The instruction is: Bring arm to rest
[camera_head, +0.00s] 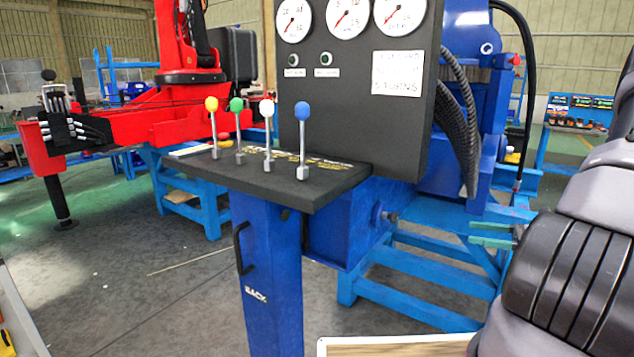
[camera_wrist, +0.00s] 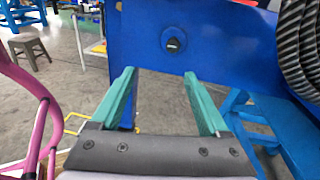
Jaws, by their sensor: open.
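My gripper (camera_wrist: 160,76) is open, with its two green fingers apart and nothing between them. In the head view my gripper (camera_head: 472,233) shows at the right, in front of the blue stand frame. My dark arm fills the right edge there. The control stand (camera_head: 270,265) is left of my gripper. Its black shelf (camera_head: 290,185) carries upright levers with yellow, green, white and blue knobs.
A black gauge panel (camera_head: 350,110) rises behind the levers. Black hoses (camera_head: 465,120) hang near my arm and also show in the wrist view (camera_wrist: 300,45). A red crane (camera_head: 130,120) stands at the back left. A grey stool (camera_wrist: 28,48) stands far left. Floor at left is mostly clear.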

